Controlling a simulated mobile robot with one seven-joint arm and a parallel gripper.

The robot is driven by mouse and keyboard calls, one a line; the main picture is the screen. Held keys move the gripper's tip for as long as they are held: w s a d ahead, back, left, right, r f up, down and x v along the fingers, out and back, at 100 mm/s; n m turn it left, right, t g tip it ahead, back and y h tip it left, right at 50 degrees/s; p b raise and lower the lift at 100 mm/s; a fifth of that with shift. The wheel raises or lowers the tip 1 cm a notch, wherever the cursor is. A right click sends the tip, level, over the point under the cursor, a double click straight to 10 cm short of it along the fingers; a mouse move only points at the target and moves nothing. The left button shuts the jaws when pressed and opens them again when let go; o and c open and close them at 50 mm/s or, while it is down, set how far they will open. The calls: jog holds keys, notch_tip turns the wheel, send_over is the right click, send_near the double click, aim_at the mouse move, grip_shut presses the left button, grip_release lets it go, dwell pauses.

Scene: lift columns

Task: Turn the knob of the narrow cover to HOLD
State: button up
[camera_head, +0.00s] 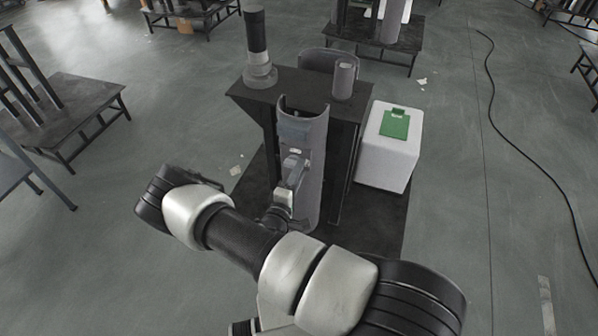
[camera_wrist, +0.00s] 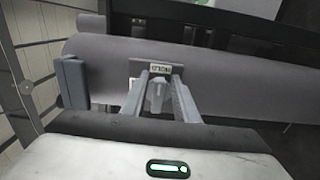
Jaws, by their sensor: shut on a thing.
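The narrow cover (camera_head: 314,165) is a tall grey half-round shell standing upright at the front of a dark stand. In the wrist view the cover (camera_wrist: 230,85) lies sideways across the picture. A small pale grey knob (camera_wrist: 157,97) sits on its face, below a label plate (camera_wrist: 159,69) that appears upside down and seems to read HOLD. The knob's narrow end is toward the label. My gripper (camera_wrist: 158,88) is shut on the knob, one finger on each side. In the head view my gripper (camera_head: 293,165) is against the cover's front and the knob is hidden.
A grey block (camera_wrist: 72,82) projects from the cover beside my fingers. The dark stand (camera_head: 290,82) carries a black-topped column (camera_head: 257,45) and a short grey cylinder (camera_head: 344,80). A white box (camera_head: 388,160) with a green clipboard (camera_head: 395,124) stands to the right. Floor further right is open, with a cable.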

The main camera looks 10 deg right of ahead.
jog(key=o, duration=0.7)
jog(key=shift+a, duration=0.1)
jog(key=v, duration=1.7)
jog(key=shift+s+a, duration=0.15)
